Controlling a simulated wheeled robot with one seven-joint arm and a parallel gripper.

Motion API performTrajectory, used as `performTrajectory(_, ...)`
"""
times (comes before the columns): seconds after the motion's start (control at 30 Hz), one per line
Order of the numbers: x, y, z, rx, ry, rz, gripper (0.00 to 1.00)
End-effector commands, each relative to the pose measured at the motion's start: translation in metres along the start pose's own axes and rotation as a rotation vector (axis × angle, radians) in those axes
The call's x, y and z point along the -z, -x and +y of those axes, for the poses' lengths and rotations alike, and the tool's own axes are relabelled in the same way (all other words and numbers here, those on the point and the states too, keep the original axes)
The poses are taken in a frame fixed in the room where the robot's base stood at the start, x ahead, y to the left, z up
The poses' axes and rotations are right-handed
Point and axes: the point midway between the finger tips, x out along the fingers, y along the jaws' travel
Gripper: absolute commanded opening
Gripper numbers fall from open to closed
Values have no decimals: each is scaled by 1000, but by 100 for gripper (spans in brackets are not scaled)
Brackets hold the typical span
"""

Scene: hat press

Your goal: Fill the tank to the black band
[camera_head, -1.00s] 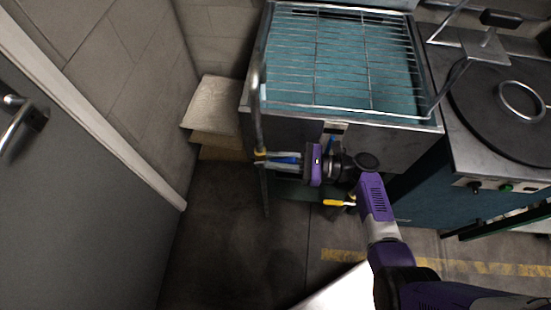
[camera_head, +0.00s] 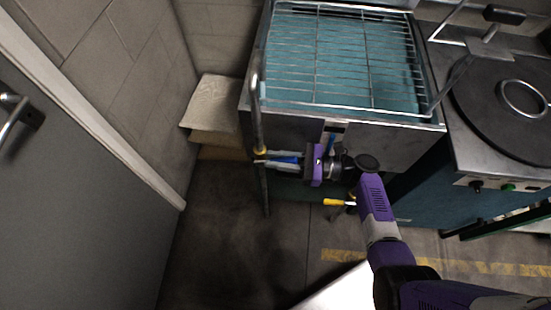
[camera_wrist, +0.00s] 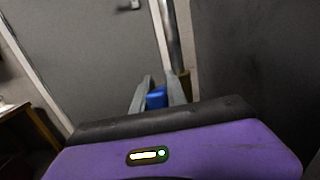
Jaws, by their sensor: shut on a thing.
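The steel tank (camera_head: 290,125) stands at upper centre in the head view, with a teal interior seen through a wire rack (camera_head: 345,60). I cannot make out the liquid level or a black band inside. A metal pipe (camera_head: 256,105) runs down the tank's left front corner to a brass-coloured fitting (camera_head: 260,151). My gripper (camera_head: 275,160) is beside this fitting, below the tank's front edge, shut on a blue lever (camera_head: 285,160). In the wrist view the blue lever (camera_wrist: 156,98) shows between the two fingers, with the pipe (camera_wrist: 172,35) just right of them.
Another blue handle (camera_head: 331,142) and a yellow handle (camera_head: 336,202) are at the tank's front. A round dark hotplate (camera_head: 490,105) stands to the right. Stacked pale sheets (camera_head: 215,103) lie at the left wall. A grey door (camera_head: 80,200) is at far left; the floor between is clear.

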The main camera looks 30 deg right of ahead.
Motion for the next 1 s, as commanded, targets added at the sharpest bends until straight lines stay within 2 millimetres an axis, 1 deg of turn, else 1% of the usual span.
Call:
performTrajectory(0.03, 9, 1, 0, -1, -3, -34, 0)
performTrajectory(0.1, 13, 2, 0, -2, -2, -84, 0)
performTrajectory(0.5, 24, 4, 0, -2, -1, -336, 0)
performTrajectory(0.7, 22, 5, 0, 0, 0, -381, 0)
performTrajectory(0.97, 21, 5, 0, 0, -1, -382, 0)
performTrajectory(1.0, 21, 5, 0, 0, -1, -382, 20)
